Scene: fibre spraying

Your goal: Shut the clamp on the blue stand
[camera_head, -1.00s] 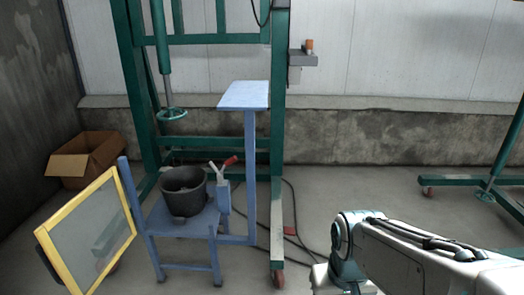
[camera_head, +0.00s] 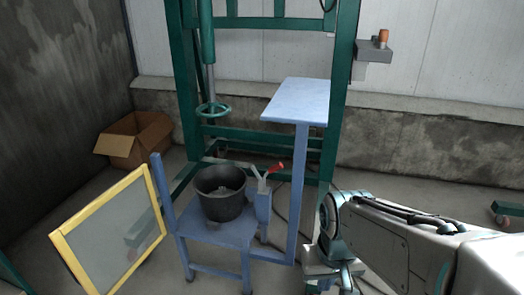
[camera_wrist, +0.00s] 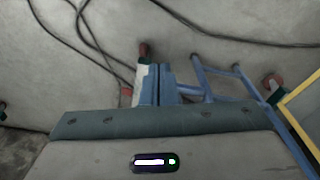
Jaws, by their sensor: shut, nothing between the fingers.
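The blue stand (camera_head: 215,232) stands left of centre in the head view, with a flat upper shelf (camera_head: 297,98). On its lower right part is the clamp (camera_head: 263,182), with a grey metal arm pointing up and a red handle (camera_head: 274,168) slanting up to the right; the two spread in a V, so it looks open. The wrist view shows the red handle (camera_wrist: 144,50) and blue stand (camera_wrist: 160,82) just beyond my gripper (camera_wrist: 155,124). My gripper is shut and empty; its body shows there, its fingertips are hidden. It does not appear to touch the clamp.
A black bucket (camera_head: 220,203) sits on the stand beside the clamp. A yellow-framed panel (camera_head: 65,250) leans at left. A cardboard box (camera_head: 133,140) and green frame (camera_head: 340,120) stand behind.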

